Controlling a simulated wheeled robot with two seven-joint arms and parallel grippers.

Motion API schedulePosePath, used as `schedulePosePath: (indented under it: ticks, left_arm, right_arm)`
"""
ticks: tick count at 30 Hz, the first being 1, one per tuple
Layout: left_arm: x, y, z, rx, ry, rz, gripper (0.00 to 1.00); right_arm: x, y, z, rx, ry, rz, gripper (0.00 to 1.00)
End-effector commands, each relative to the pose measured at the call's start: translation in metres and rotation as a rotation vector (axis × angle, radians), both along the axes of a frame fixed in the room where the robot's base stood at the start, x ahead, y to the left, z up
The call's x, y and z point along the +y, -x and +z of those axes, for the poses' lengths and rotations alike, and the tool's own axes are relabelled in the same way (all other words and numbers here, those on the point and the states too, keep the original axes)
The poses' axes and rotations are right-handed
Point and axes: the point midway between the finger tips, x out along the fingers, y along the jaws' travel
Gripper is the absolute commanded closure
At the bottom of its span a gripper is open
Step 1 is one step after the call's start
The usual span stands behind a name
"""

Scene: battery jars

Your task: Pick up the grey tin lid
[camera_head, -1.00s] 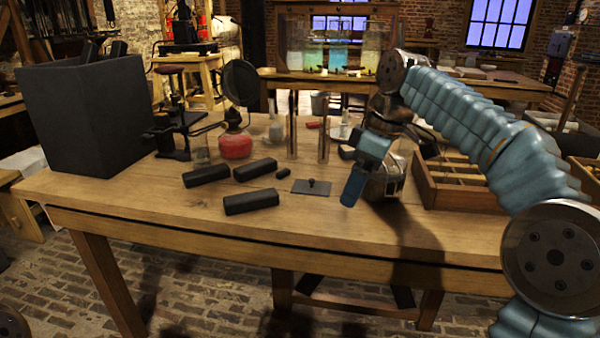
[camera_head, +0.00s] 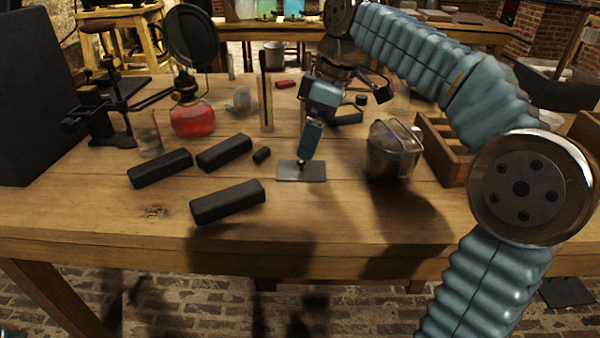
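The grey tin lid (camera_head: 290,175) is a small flat rectangular plate with a small knob on top. It lies flat on the wooden table (camera_head: 330,218), near the middle. My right gripper (camera_head: 303,160) points down right over the lid, its fingertips at the knob, which they partly cover. Only one blue finger shows clearly, so I cannot tell whether the gripper is open or closed around the knob. The lid rests on the table. My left gripper is out of view.
Several black blocks (camera_head: 228,201) lie left of the lid. A metal pot (camera_head: 390,160) stands close on its right, with a wooden compartment tray (camera_head: 445,150) beyond. The table front is clear.

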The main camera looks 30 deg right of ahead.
Motion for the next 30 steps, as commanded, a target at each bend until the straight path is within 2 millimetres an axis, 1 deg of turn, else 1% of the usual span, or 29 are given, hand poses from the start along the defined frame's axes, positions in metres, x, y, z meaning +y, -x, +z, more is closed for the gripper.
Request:
schedulePosePath:
  ticks: [1, 5, 10, 13, 16, 22, 23, 30]
  left_arm:
    - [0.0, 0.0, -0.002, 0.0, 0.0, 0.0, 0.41]
    - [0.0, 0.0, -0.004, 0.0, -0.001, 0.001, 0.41]
    - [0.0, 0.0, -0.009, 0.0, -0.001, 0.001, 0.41]
    - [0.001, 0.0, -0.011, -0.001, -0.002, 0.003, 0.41]
    - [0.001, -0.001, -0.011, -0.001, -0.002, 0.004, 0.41]
    - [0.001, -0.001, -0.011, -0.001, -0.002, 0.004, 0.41]
    - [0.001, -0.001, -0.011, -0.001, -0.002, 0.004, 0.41]
    - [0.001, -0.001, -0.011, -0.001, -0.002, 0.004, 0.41]
  right_arm:
    - [0.001, -0.001, -0.006, 0.0, 0.0, 0.0, 0.0]
    - [0.003, -0.002, -0.015, 0.0, 0.0, 0.0, 0.0]
    - [0.009, -0.004, -0.042, 0.002, 0.0, -0.002, 0.0]
    - [0.012, -0.007, -0.054, 0.0, 0.0, -0.002, 0.0]
    - [0.014, -0.009, -0.06, 0.0, -0.001, -0.001, 0.0]
    - [0.014, -0.009, -0.06, -0.001, 0.0, -0.001, 0.0]
    - [0.014, -0.009, -0.06, -0.001, 0.0, -0.001, 0.03]
    - [0.014, -0.009, -0.06, -0.001, 0.0, -0.001, 0.4]
